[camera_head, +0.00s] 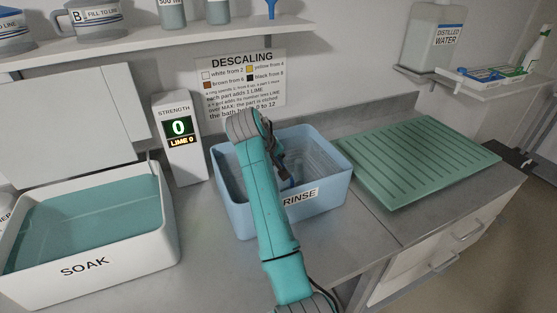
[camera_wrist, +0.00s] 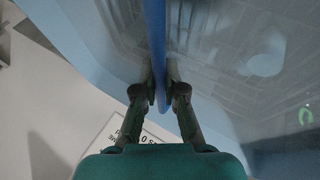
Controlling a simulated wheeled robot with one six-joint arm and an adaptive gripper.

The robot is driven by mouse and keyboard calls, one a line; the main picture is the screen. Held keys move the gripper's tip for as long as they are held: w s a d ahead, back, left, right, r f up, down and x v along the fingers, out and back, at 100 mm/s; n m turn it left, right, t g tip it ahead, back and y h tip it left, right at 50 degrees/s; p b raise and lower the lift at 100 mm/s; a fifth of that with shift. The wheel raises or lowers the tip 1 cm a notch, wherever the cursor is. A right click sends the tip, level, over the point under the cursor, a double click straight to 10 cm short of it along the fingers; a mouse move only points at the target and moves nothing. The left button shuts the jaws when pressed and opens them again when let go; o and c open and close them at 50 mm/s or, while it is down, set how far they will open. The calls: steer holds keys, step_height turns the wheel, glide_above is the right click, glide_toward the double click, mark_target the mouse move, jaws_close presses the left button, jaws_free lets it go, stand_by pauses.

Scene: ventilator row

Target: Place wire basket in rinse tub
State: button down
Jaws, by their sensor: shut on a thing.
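The rinse tub (camera_head: 252,221) is a light blue open tub labelled RINSE, in the middle of the counter. My gripper (camera_head: 286,178) reaches down into it, partly hidden by my arm. In the wrist view my gripper (camera_wrist: 160,85) is shut on a thin blue bar (camera_wrist: 154,35), which looks like the handle of the wire basket. Faint grey wire-like lines of the basket (camera_head: 316,162) show inside the tub, right of my gripper. Fine mesh lines also show in the wrist view. I cannot tell whether the basket touches the tub floor.
A white soak tub (camera_head: 120,257) with teal liquid stands at left. A strength meter (camera_head: 180,145) reads 0 and LIME 0. A green ridged drain mat (camera_head: 415,155) lies at right. A descaling sign (camera_head: 242,82) and a shelf (camera_head: 150,42) are behind.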

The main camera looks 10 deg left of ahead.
steer(key=c, duration=1.3)
jaws_free()
steer(key=shift+f, duration=0.1)
steer(key=shift+o, duration=0.2)
steer(key=v, duration=1.2)
